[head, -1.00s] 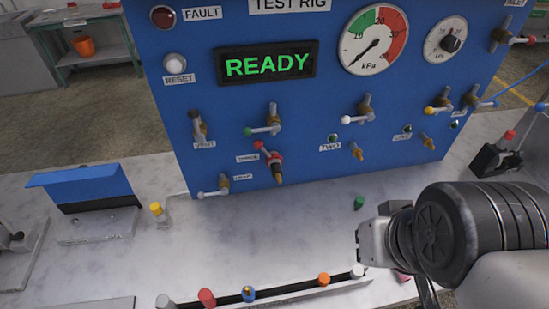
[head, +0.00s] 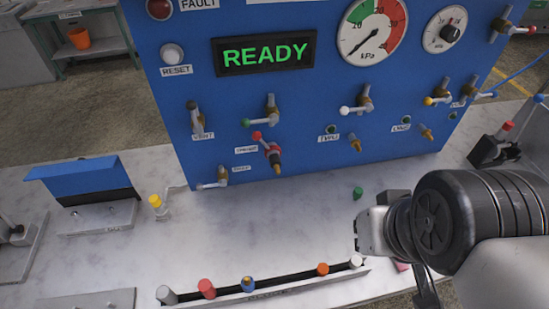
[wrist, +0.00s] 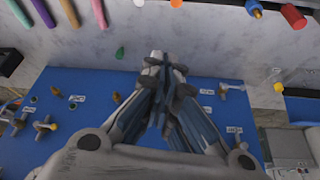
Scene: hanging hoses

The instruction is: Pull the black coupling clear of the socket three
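In the head view my gripper (head: 372,232) is over the bench, right of and apart from the fitting. In the wrist view the fingers hide part of the panel, and I cannot pick out the fitting.
A rail (head: 265,286) with several coloured caps lies along the bench front. A green cap (head: 357,192) stands before the panel. Valves with lever handles, such as the green-tipped one (head: 268,112), jut out near the fitting. The bench between panel and rail is mostly clear.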

